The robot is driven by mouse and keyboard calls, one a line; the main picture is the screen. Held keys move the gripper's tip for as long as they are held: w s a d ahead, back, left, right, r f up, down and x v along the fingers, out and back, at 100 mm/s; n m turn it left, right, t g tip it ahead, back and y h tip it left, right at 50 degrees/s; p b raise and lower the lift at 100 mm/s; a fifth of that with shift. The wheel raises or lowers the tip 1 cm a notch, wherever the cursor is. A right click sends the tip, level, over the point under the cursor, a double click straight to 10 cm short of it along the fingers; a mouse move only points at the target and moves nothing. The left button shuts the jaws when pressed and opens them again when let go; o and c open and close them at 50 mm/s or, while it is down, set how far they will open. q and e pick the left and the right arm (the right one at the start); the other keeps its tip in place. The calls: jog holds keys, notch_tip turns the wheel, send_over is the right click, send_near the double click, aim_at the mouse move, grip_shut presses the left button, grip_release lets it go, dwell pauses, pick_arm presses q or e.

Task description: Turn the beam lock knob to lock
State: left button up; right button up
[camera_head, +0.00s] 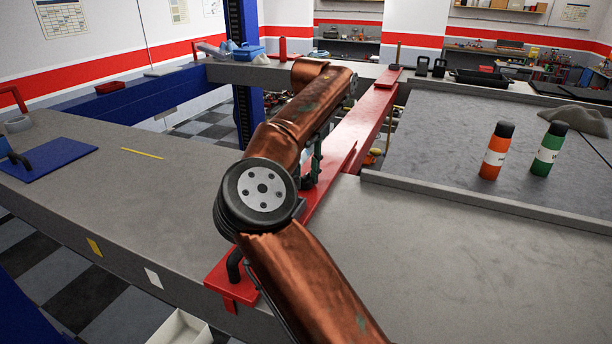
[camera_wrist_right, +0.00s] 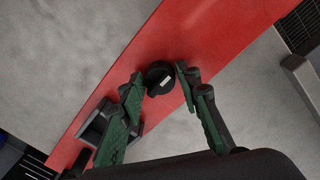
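The beam lock knob (camera_wrist_right: 156,85) is a round black knob with a small pale mark, on the red beam (camera_wrist_right: 220,30). My right gripper (camera_wrist_right: 157,74) is open, with one green finger on each side of the knob. Small gaps seem to show between the fingertips and the knob; I cannot tell whether either touches it. In the head view the red beam (camera_head: 372,118) runs from the near edge to the back. There my copper arm hides the knob and most of the right gripper (camera_head: 314,165). My left gripper is not in view.
A black bracket-like part (camera_wrist_right: 92,130) sits on the beam beside the left finger. Orange (camera_head: 496,150) and green (camera_head: 547,150) bottles stand on the right tray. A black handle (camera_head: 234,266) is at the beam's near end. The grey surface at left is mostly clear.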

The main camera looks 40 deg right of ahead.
jog(key=c, duration=0.7)
jog(key=m, duration=0.3)
jog(key=shift+m+b, duration=0.3)
jog(key=shift+m, duration=0.1)
jog(key=m, duration=0.4)
jog(key=shift+m, duration=0.3)
jog(key=m, duration=0.4)
jog(key=shift+s+t, duration=0.1)
jog(key=shift+t, duration=0.2)
jog(key=m+p, duration=0.2)
jog(key=m, duration=0.3)
jog(key=shift+m+h, duration=0.3)
